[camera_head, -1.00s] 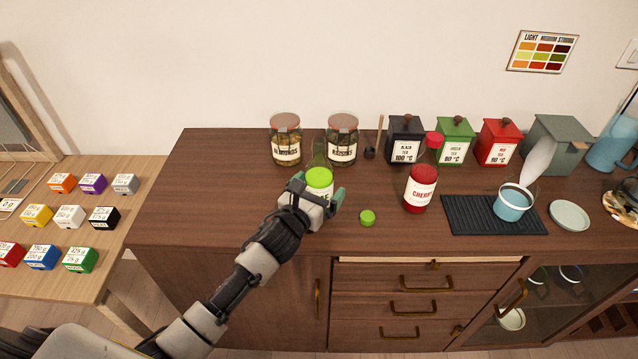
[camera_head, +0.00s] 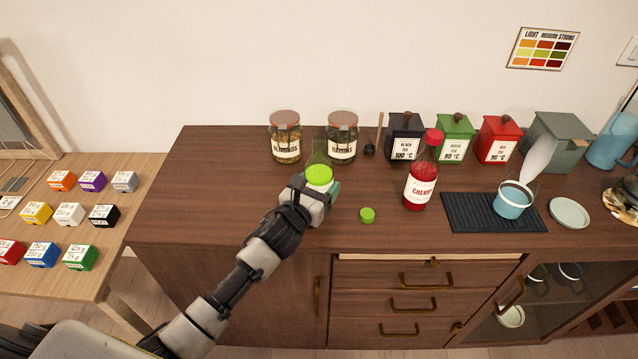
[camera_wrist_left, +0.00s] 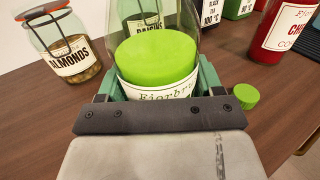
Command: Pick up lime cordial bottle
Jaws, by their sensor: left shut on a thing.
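The lime cordial bottle (camera_head: 318,178) stands near the middle left of the wooden cabinet top, with bright green content and a clear glass upper part. In the left wrist view the bottle (camera_wrist_left: 158,58) shows a white label, partly hidden behind my gripper. My left gripper (camera_head: 320,193) is shut on the bottle, a green finger on each side of it; the gripper also shows in the left wrist view (camera_wrist_left: 155,85). A small green cap (camera_head: 367,215) lies on the cabinet top to the right of the bottle. My right gripper is not in view.
Two storage jars, almonds (camera_head: 285,138) and raisins (camera_head: 343,138), stand close behind the bottle. A red cherry bottle (camera_head: 420,175) stands to the right. Tea tins (camera_head: 405,138) line the back. The front left of the cabinet top (camera_head: 215,195) is clear.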

